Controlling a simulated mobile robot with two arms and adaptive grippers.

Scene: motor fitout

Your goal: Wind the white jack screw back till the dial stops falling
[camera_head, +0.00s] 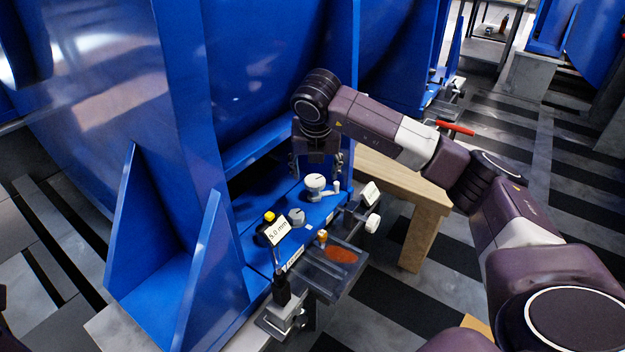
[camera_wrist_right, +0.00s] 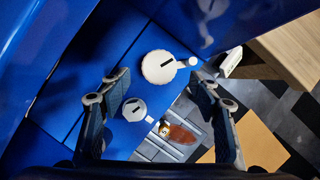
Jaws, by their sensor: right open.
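A white knob (camera_head: 373,222), which looks like the white jack screw, sticks out at the right end of the blue motor's foot; in the right wrist view its white end (camera_wrist_right: 230,62) shows at upper right. My right gripper (camera_head: 316,168) is open and empty, pointing down above the foot. Under it stands a white round piece (camera_head: 316,182) with a dark slot and a side arm; it sits between the fingers in the wrist view (camera_wrist_right: 158,68). A smaller grey round piece (camera_head: 296,217) is nearer. I cannot read any dial hand. My left gripper is not in view.
A card reading "5.0 mm" (camera_head: 279,231) stands at the foot's near end; another card (camera_head: 371,194) is unreadable. A wooden block (camera_head: 425,214) stands right of the foot. The upright blue motor wall is close behind the gripper.

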